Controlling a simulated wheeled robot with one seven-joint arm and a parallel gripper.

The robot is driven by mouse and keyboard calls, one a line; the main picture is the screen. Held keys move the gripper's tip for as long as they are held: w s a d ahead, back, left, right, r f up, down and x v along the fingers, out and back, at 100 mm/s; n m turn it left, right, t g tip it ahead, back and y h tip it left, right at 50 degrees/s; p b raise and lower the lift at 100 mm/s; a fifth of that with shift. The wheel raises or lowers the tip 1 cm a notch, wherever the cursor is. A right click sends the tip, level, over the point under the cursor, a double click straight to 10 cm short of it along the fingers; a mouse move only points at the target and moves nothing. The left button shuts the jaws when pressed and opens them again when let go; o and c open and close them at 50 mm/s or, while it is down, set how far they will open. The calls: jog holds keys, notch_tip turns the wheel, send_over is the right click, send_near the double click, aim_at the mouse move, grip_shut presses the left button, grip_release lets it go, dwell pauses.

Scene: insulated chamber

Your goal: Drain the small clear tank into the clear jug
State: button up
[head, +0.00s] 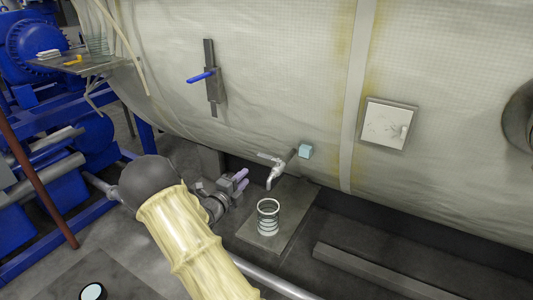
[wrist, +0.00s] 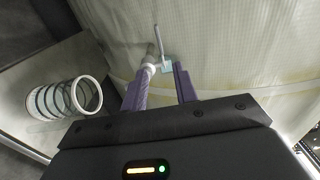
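The clear jug (head: 267,217), a ribbed see-through cylinder with dark rings, stands upright on a flat grey plate (head: 290,222) below a metal tap (head: 274,168). The tap has a lever and a downturned spout, with a pale blue block (head: 305,151) at its wall end. My gripper (head: 242,178) is left of the tap, its purple fingers apart and empty. In the wrist view my gripper (wrist: 161,82) points towards the tap's lever (wrist: 157,40) and the blue block (wrist: 168,66), and the jug (wrist: 65,98) is at left. I cannot make out a small clear tank for certain.
A large pale insulated wall fills the background, with a blue-handled lever (head: 201,76) and a square panel (head: 389,124). A shelf (head: 85,65) at upper left holds a clear vessel (head: 97,45) and small items. A grey beam (head: 365,270) lies on the floor at right.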

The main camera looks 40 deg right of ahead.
aim_at(269, 158)
jog(key=p+x, duration=0.3)
jog(key=x, duration=1.4)
jog(key=shift+w, duration=0.2)
jog(key=shift+d, duration=0.1)
grip_shut()
